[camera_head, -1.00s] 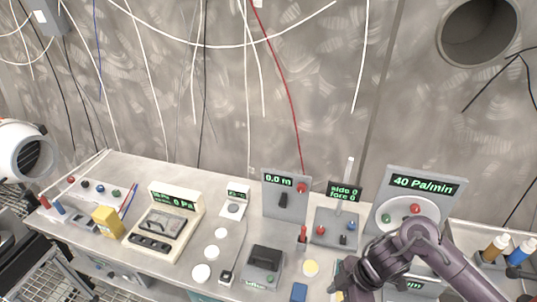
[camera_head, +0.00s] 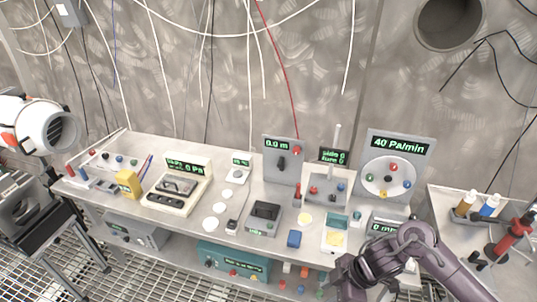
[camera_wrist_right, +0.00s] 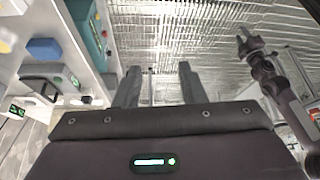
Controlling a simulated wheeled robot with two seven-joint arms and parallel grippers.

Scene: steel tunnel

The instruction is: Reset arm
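My right arm comes in from the lower right of the head view. Its dark wrist is low in front of the bench, and its fingertips are hidden there. In the right wrist view my right gripper (camera_wrist_right: 160,76) has its two fingers well apart, with only floor grating between them. It holds nothing. A dark arm with a small forked end (camera_wrist_right: 249,44), apparently my left gripper, shows at the right of the wrist view. It is too small to tell open from shut. No left arm shows in the head view.
The grey bench (camera_head: 262,192) carries meters, switches, white discs and a 40 Pa/min panel (camera_head: 391,166). A teal box (camera_head: 232,262) sits below it. A side table (camera_head: 459,235) with bottles stands right. A white cylinder (camera_head: 40,124) is at far left. Grated floor lies in front.

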